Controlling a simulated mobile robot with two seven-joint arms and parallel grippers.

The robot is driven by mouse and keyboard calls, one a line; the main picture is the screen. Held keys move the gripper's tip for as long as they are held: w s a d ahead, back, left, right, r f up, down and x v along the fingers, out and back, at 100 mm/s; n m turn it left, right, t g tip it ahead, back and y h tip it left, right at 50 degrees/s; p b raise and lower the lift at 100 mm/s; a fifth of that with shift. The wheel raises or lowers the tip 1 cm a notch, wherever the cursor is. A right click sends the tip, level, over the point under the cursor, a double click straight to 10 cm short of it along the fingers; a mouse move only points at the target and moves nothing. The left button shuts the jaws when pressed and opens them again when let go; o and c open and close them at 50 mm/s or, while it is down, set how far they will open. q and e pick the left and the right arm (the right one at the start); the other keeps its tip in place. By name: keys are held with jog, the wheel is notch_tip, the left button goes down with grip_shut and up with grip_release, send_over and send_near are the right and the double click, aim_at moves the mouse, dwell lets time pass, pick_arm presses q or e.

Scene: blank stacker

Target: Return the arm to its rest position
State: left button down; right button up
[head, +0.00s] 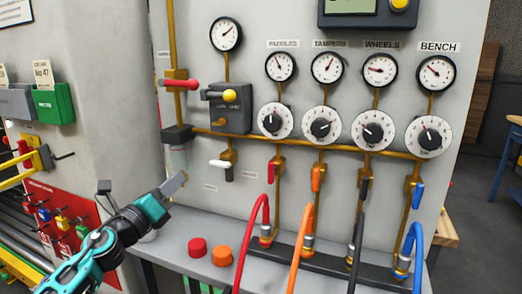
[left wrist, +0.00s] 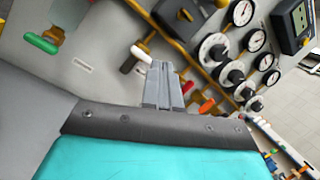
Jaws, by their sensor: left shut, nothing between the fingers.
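My left gripper (head: 180,179) comes in from the lower left in the head view, on a teal and black arm. Its grey fingers are together and hold nothing. They point up and right toward the panel, just below and left of the white-handled valve (head: 220,164). In the left wrist view the shut fingers (left wrist: 163,72) show at the middle, with the white handle (left wrist: 140,54) near their tip in the picture. Whether they touch it cannot be told. My right gripper is not in view.
The grey panel (head: 215,90) carries gauges, dials and pipes. Red, orange, black and blue hoses hang along its lower part. A red cap (head: 197,247) and an orange cap (head: 222,256) rest on the ledge (head: 180,222). A rack with coloured padlocks (head: 62,222) stands at left.

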pick_arm(q)
jog(key=s+d+f+n+g+y+p, duration=0.1)
jog(key=s+f+n+y, duration=0.2)
jog(key=s+f+n, duration=0.6)
jog(key=s+d+f+n+g+y, duration=0.1)
jog(key=s+f+n+g+y, duration=0.15)
jog(key=s+f+n, duration=0.65)
jog(key=s+f+n+g+y+p, duration=0.1)
jog(key=s+f+n+g, duration=0.3)
jog(key=s+f+n, duration=0.9)
jog(key=shift+s+d+f+n+y, duration=0.35)
jog(key=shift+s+n, duration=0.15)
jog(key=shift+s, duration=0.05)
